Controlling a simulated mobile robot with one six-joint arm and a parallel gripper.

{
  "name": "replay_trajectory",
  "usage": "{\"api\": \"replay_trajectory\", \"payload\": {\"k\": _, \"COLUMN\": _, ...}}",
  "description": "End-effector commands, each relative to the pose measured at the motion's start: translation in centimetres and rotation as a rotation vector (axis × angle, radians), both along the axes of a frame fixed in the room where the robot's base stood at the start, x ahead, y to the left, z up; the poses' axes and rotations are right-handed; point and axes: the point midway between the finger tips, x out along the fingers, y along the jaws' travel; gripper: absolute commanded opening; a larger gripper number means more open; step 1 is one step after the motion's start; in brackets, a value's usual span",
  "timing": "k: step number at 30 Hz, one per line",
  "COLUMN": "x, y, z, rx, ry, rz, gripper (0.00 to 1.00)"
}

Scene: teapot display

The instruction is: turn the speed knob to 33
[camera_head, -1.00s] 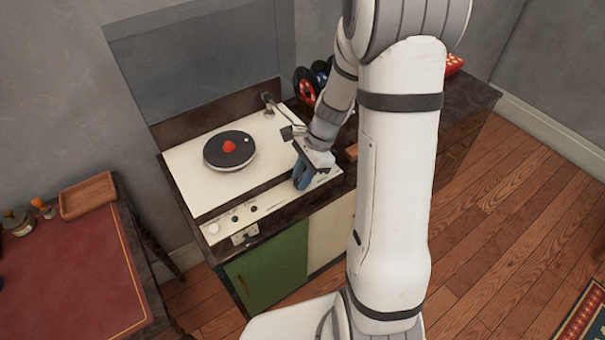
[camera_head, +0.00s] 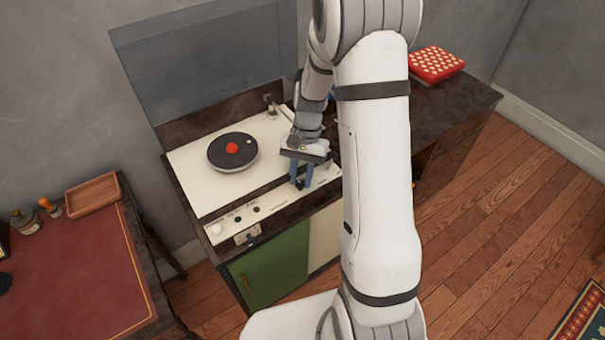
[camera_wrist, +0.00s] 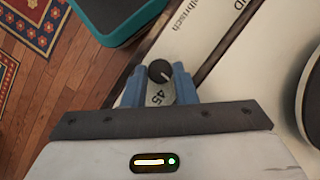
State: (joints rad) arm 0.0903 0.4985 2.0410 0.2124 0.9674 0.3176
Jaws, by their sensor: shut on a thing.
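The speed knob (camera_wrist: 159,71) is a small, round black knob with a light pointer line, seen in the wrist view. A printed "45" shows on the cream panel (camera_wrist: 158,98) beside it, on the side toward my gripper; I see no "33". The pointer line slants toward the lower right of that view. My gripper (camera_head: 300,183) has blue fingers and is over the front strip of the record player (camera_head: 195,170), near its right end. In the wrist view my gripper (camera_wrist: 160,74) is shut on the knob.
The black platter (camera_head: 232,151) with a red centre piece and the tonearm (camera_head: 270,102) are behind my gripper. A white knob (camera_head: 217,229) is at the panel's left end. A red desk (camera_head: 75,265) stands left; a red patterned box (camera_head: 437,63) lies back right.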

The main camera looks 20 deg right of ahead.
Motion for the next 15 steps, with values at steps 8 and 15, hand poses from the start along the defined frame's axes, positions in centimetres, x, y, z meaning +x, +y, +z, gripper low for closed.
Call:
{"api": "replay_trajectory", "payload": {"k": 8, "x": 0.18, "y": 0.12, "z": 0.09, "rx": 0.000, "ry": -0.005, "rz": 0.088, "gripper": 0.02}}
{"api": "replay_trajectory", "payload": {"k": 15, "x": 0.20, "y": 0.14, "z": 0.09, "rx": 0.000, "ry": -0.005, "rz": 0.104, "gripper": 0.02}}
